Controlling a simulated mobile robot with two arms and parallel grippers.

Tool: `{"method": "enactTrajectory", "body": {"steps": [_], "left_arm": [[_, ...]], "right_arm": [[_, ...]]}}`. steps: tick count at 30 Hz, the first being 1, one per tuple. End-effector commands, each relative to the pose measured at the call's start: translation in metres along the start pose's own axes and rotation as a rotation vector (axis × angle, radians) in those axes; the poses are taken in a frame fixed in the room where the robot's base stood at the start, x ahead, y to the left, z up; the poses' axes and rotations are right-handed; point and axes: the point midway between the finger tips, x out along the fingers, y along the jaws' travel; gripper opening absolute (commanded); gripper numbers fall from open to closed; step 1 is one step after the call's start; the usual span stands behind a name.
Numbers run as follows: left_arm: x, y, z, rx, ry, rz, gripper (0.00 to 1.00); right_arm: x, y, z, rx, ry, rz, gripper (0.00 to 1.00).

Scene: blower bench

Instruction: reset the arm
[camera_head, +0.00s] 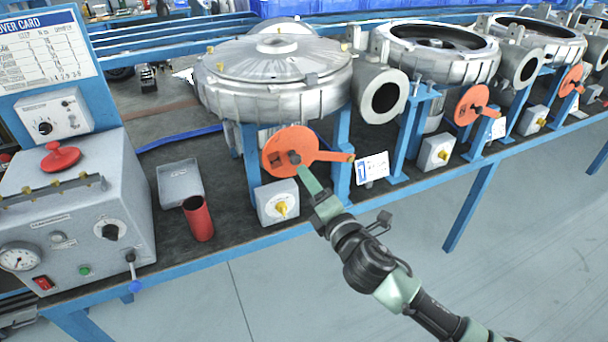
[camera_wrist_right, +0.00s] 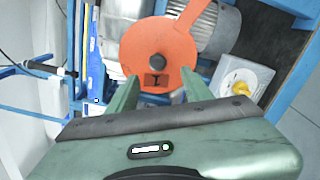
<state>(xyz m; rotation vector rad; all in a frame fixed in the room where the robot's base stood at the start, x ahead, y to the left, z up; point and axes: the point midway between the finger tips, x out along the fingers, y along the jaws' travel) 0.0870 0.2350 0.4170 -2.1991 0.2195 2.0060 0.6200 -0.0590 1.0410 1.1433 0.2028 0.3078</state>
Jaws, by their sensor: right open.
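My right arm reaches in from the lower right in the head view. Its right gripper (camera_head: 303,180) is open just in front of an orange disc (camera_head: 285,150) with a dark central knob and a short arm sticking out to the right. In the right wrist view, the same disc (camera_wrist_right: 160,48) shows beyond and between the two green fingers (camera_wrist_right: 157,92). Nothing is visible held between them. I cannot tell whether a fingertip touches the disc. The disc stands before the nearest silver blower (camera_head: 275,75). My left gripper is not in view.
A grey box with a yellow knob (camera_head: 279,202) is just below the disc. A red cylinder (camera_head: 199,220), a grey tray (camera_head: 180,183) and a control box (camera_head: 75,215) stand left. More blowers (camera_head: 437,55) line the bench to the right. The floor (camera_head: 390,235) in front is clear.

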Motion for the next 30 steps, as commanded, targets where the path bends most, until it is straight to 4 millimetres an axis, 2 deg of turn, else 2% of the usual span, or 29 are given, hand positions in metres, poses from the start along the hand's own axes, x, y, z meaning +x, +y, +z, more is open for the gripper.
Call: {"method": "enactTrajectory", "body": {"steps": [6, 17, 20, 23, 25, 29, 30], "left_arm": [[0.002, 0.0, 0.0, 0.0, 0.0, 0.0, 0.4], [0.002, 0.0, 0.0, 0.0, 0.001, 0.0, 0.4], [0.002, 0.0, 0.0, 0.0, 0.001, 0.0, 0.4], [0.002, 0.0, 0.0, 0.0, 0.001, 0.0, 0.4], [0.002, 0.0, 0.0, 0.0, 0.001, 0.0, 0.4], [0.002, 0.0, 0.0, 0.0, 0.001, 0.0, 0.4], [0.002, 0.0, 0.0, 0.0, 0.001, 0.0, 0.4]], "right_arm": [[-0.014, -0.001, 0.0, 0.0, 0.0, -0.001, 0.5], [-0.013, 0.0, 0.0, 0.0, 0.0, -0.001, 0.5], [-0.013, -0.005, 0.0, 0.01, -0.001, -0.01, 0.5], [-0.01, -0.033, -0.002, 0.067, -0.003, -0.063, 0.5], [-0.01, -0.07, -0.005, 0.141, -0.008, -0.132, 0.5], [-0.021, -0.164, -0.017, 0.342, -0.037, -0.304, 0.5], [-0.029, -0.194, -0.021, 0.408, -0.053, -0.36, 0.5]]}}
